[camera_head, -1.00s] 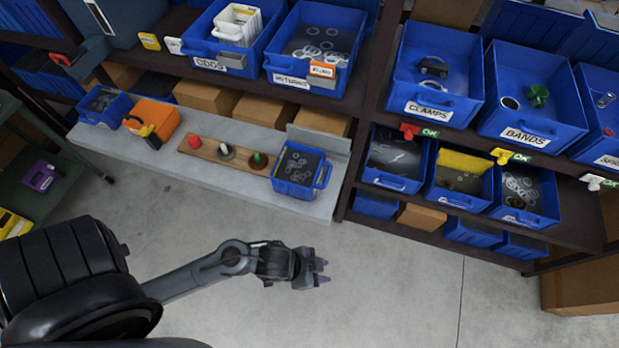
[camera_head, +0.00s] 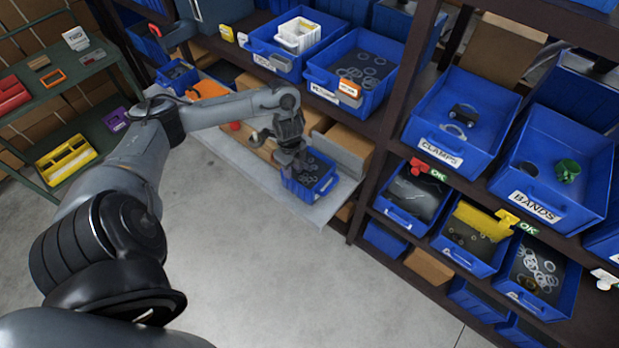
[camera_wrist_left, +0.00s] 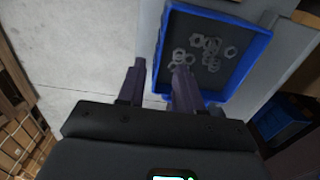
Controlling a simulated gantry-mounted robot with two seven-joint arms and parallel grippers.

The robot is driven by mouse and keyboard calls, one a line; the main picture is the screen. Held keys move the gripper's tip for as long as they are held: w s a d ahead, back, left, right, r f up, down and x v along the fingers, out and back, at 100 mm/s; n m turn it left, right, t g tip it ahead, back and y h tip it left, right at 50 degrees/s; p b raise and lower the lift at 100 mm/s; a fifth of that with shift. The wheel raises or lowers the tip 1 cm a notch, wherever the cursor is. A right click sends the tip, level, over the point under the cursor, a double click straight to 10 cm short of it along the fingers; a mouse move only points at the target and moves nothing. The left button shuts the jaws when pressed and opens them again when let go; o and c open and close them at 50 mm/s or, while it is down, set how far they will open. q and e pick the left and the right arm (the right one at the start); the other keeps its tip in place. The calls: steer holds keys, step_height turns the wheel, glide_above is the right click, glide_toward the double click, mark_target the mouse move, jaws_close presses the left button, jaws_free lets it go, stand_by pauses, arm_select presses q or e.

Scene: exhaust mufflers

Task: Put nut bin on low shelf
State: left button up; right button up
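A small blue bin (camera_head: 299,191) stands at the right end of the low grey shelf (camera_head: 344,190). In the left wrist view this bin (camera_wrist_left: 250,62) holds several loose grey hex nuts. My left gripper (camera_head: 297,166) points down at the bin's left side in the head view and hides part of it. In the left wrist view the gripper's fingers (camera_wrist_left: 161,75) are apart, one outside the near left wall and one overlapping the bin. I cannot tell whether they touch the wall. My right gripper is not in view.
An orange box (camera_head: 207,89) and a smaller blue bin (camera_head: 177,76) sit farther left on the grey shelf. Blue bins (camera_head: 390,208) fill the rack at right. A green shelf unit (camera_head: 90,95) stands at left. The floor (camera_head: 270,270) is clear.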

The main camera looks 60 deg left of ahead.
mark_target(295, 181)
arm_select(q)
steer(key=f, duration=0.6)
steer(key=d+f, duration=0.1)
steer(key=f, duration=0.2)
steer(key=shift+w+b, duration=0.2)
steer(key=shift+b, duration=0.15)
steer(key=shift+f, duration=0.5)
steer(key=shift+c, duration=0.4)
steer(key=shift+r, duration=0.1)
jaws_close()
